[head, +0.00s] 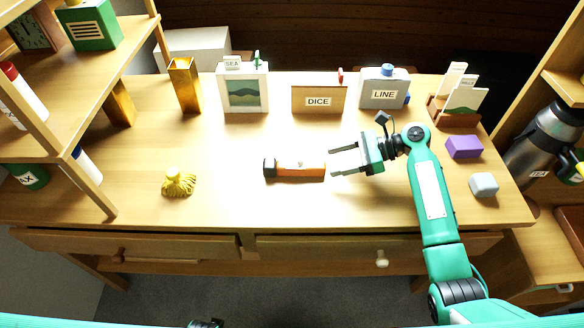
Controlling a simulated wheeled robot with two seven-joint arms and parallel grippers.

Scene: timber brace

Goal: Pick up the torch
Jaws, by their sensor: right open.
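The torch (295,169) lies on its side on the desk, near the middle. It has an orange body and a dark head that points left. My right gripper (332,161) is open and empty, with its fingers pointing left at the torch's right end. From this view I cannot tell how high the fingers are above the desk or whether they touch the torch. My left gripper is not clearly in view.
A yellow tassel-like object (179,182) lies left of the torch. A purple block (463,147) and a grey block (483,185) sit right of my arm. A DICE box (318,99), a LINE box (384,90) and a framed picture (243,92) stand behind. The front middle is clear.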

